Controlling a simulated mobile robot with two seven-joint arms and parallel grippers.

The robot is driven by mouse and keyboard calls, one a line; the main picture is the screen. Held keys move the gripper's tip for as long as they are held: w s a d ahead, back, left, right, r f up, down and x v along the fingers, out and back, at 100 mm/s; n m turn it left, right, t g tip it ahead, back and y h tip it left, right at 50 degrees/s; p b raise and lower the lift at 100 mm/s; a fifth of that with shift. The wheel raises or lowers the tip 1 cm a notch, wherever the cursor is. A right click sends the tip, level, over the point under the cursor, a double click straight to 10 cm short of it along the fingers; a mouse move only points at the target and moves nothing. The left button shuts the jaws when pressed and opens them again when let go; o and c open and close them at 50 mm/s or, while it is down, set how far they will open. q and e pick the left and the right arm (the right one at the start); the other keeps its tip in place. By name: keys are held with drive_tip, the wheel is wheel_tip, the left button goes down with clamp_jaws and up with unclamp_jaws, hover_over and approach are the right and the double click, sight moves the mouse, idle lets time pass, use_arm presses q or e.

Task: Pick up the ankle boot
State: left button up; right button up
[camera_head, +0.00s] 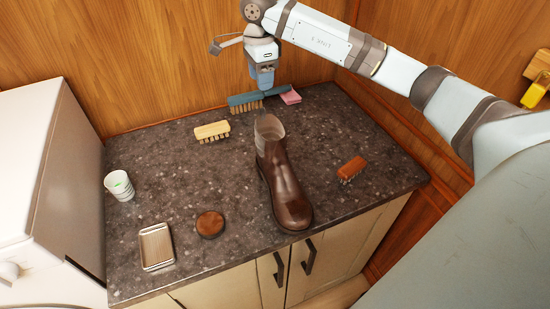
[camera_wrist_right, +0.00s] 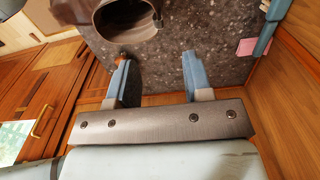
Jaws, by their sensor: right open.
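The brown ankle boot (camera_head: 283,178) stands upright on the dark speckled counter (camera_head: 175,192), its opening toward the back and its toe near the front edge. My right gripper (camera_head: 262,82) is above the back of the counter, behind the boot. In the right wrist view, its two blue fingers (camera_wrist_right: 158,75) are apart with nothing between them. The boot's open top (camera_wrist_right: 126,20) shows just beyond them at the top of that view, apart from the fingers. My left gripper is not in view.
A yellow brush (camera_head: 212,130), a blue-handled brush (camera_head: 246,101) and a pink sponge (camera_head: 290,96) lie toward the back. A red-brown brush (camera_head: 352,168) is right of the boot. A round tin (camera_head: 210,224), metal tray (camera_head: 156,246) and white cup (camera_head: 119,185) are left.

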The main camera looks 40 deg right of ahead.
hover_over(263, 116)
drive_tip(key=f, duration=0.5)
drive_tip(key=shift+w+d+f+p, duration=0.1)
drive_tip(key=shift+w+p, duration=0.15)
drive_tip(key=shift+p, duration=0.15)
drive_tip(key=f, duration=0.1)
drive_tip(key=f+p, duration=0.1)
drive_tip(key=f, duration=0.1)
drive_tip(key=f+p, duration=0.1)
drive_tip(key=shift+s+f, duration=0.4)
drive_tip(key=shift+f, duration=0.35)
drive_tip(key=shift+c, duration=0.4)
clamp_jaws()
